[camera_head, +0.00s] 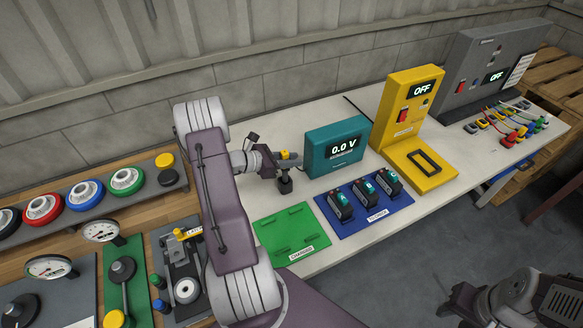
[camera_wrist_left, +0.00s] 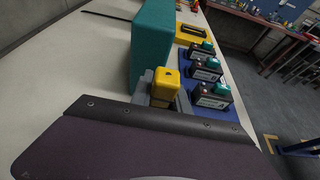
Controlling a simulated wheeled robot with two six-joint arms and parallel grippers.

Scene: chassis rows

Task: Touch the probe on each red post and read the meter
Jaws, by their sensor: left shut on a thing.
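My left gripper (camera_head: 284,164) is shut on a yellow-topped probe (camera_head: 288,155), held above the white table just left of the meter. The probe's yellow top (camera_wrist_left: 165,84) also shows in the left wrist view; its tip is not clear. The teal meter (camera_head: 338,147) reads 0.0 V. Three dark batteries with teal tops stand in a row on a blue mat: the left one (camera_head: 340,206), the middle one (camera_head: 366,194) and the right one (camera_head: 388,183). The probe is apart from them. My right gripper (camera_head: 462,300) is low at the right, away from the table.
An empty green mat (camera_head: 291,232) labelled CHARGED lies left of the blue mat (camera_head: 374,220). A yellow unit (camera_head: 412,103) and a grey cabinet (camera_head: 488,66), both showing OFF, stand to the right, with coloured clips (camera_head: 508,124) near the cabinet. Gauges and coloured rings fill the left bench.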

